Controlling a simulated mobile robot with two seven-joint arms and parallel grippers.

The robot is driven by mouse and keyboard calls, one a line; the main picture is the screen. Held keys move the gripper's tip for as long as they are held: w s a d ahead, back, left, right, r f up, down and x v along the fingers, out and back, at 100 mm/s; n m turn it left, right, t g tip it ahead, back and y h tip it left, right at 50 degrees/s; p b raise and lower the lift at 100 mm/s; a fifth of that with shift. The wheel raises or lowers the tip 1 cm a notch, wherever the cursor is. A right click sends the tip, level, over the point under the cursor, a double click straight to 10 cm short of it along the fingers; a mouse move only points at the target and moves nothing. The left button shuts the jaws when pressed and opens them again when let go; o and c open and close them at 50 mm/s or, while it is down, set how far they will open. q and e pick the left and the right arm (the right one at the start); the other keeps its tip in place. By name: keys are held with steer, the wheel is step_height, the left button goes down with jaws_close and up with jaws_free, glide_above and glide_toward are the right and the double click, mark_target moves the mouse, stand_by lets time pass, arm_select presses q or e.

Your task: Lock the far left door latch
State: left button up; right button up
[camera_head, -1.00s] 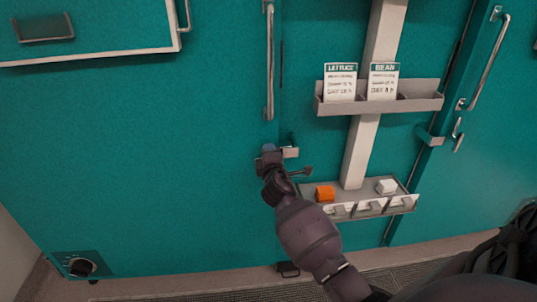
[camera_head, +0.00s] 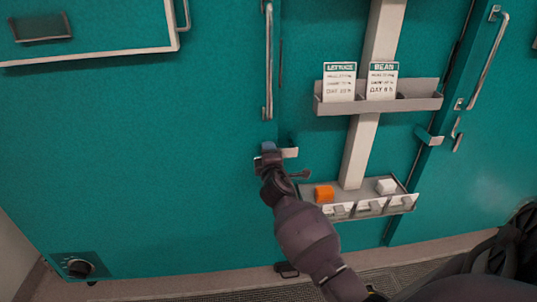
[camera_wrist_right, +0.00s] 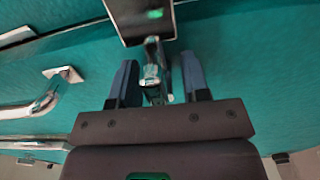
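The far left door (camera_head: 150,180) is a flat teal panel with a long vertical metal handle (camera_head: 268,65). Its latch (camera_head: 290,152) sits below the handle at the door's right edge. My right gripper (camera_head: 268,150) is at the latch and covers part of it. In the right wrist view, the gripper's two blue fingers are apart, with the metal latch lever (camera_wrist_right: 154,70) between them. A gap shows on both sides of the lever. A dark latch housing (camera_wrist_right: 140,22) with a green mark is ahead of the fingertips. My left gripper is not in view.
A grey shelf (camera_head: 420,104) with LETTUCE and BEAN cards is to the right. Below it, a tray (camera_head: 408,201) holds an orange block (camera_head: 324,194) and white pieces, close to my right forearm. Another door latch (camera_head: 430,136) is farther right.

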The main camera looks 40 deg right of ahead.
steer(key=shift+s+a, duration=0.3)
steer(key=shift+s, duration=0.15)
steer(key=p+v, duration=0.1)
steer(key=v, duration=0.8)
steer(key=shift+s+a, duration=0.2)
steer(key=shift+s, duration=0.1)
